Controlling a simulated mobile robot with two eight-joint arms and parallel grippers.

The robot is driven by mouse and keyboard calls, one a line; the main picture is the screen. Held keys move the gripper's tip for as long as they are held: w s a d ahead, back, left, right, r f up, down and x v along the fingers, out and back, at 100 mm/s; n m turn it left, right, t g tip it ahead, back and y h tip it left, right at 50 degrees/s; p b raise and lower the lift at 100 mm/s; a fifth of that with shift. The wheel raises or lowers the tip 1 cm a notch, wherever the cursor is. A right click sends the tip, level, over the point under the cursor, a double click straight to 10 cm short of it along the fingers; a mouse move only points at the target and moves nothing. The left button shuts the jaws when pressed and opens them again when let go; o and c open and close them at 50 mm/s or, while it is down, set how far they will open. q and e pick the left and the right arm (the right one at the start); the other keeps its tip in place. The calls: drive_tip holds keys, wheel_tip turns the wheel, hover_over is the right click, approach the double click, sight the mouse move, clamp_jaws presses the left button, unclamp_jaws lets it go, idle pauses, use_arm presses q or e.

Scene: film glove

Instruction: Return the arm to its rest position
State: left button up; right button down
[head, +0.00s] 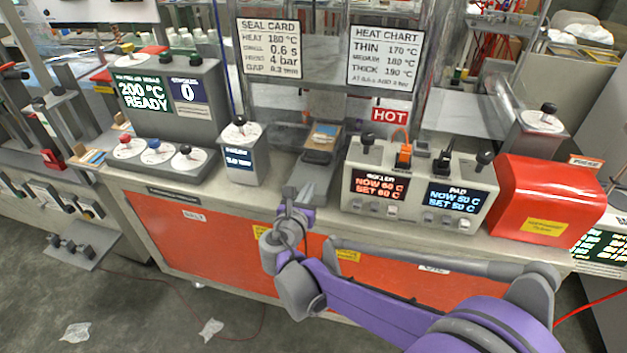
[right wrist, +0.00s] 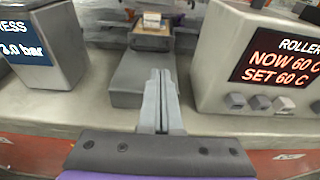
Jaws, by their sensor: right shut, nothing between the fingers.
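My right gripper (head: 304,196) is at the front edge of the grey bench, with my purple arm reaching in from the lower right. In the right wrist view its two grey fingers (right wrist: 160,100) are together with nothing between them. Past the fingertips lies a grey block (right wrist: 141,78), with a small tan piece (right wrist: 151,38) on a darker part behind it. I cannot tell whether the fingers touch the grey block. My left gripper is not in view.
A pressure box (head: 242,155) stands left of the gripper. The roller and pad control box (head: 418,188) stands close on its right. A red housing (head: 548,195) is farther right. A temperature console (head: 165,110) is at the left. Open floor (head: 140,300) lies in front of the bench.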

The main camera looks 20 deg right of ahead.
drive_tip(key=s+d+m+g+y+p, duration=0.1)
drive_tip(key=s+d+m+g+p, duration=0.15)
drive_tip(key=s+m, duration=0.45)
drive_tip(key=s+d+m+g+y+p, duration=0.1)
drive_tip(key=s+d+m+g, duration=0.15)
drive_tip(key=s+m, duration=0.45)
drive_tip(key=s+a+f+m+g+y+p, duration=0.1)
drive_tip(key=s+a+m+y, duration=0.2)
drive_tip(key=s+m, duration=0.4)
drive_tip(key=s+a+f+m+g+y+p, duration=0.1)
drive_tip(key=s+a+f+m+y+p, duration=0.1)
drive_tip(key=s+m, duration=0.6)
drive_tip(key=shift+s+a+g+y+p, duration=0.3)
drive_tip(key=shift+s+a+y, duration=0.35)
drive_tip(key=shift+a+y, duration=0.25)
